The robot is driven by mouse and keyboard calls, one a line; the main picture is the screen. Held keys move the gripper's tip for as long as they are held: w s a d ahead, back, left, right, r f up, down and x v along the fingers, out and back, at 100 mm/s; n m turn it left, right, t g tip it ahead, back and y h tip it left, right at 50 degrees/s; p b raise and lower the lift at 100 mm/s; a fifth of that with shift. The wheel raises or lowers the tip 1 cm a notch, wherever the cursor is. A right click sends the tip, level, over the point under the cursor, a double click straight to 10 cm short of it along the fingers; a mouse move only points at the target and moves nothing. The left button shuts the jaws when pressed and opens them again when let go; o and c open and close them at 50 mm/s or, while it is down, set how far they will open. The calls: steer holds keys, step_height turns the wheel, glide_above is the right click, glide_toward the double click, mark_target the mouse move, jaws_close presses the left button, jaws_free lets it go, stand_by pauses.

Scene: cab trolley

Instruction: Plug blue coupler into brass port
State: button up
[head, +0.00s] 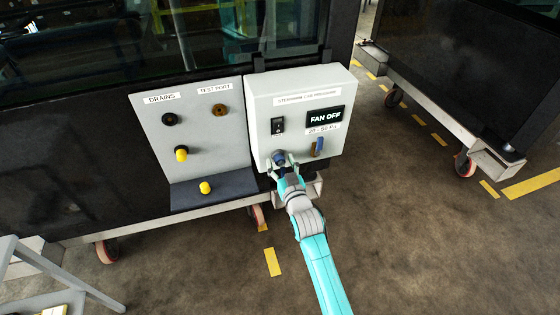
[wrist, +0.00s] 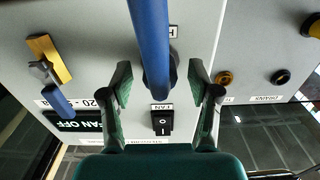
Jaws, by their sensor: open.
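The blue coupler (head: 279,157) shows at the lower left of the grey control box. In the wrist view the blue coupler (wrist: 152,45) is a long blue bar between my fingers, with a dark round fitting behind it. My gripper (head: 282,167) is at the coupler. In the wrist view my gripper (wrist: 160,75) is open, with a gap on each side of the blue bar. The brass port (head: 220,110) is under the TEST PORT label on the left panel. The brass port (wrist: 223,78) also shows right of my fingers in the wrist view; nothing is in it.
The box (head: 335,85) carries a black switch (head: 277,126), a FAN OFF display (head: 325,118) and a blue-handled valve (head: 319,146). The left panel has a dark drain port (head: 169,119) and a yellow-tipped fitting (head: 181,154). Another yellow piece (head: 205,187) sits on the dark ledge (head: 235,188).

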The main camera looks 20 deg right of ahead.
mark_target(283, 167)
jaws_close()
steer(key=shift+s, duration=0.15)
steer(key=shift+s, duration=2.8)
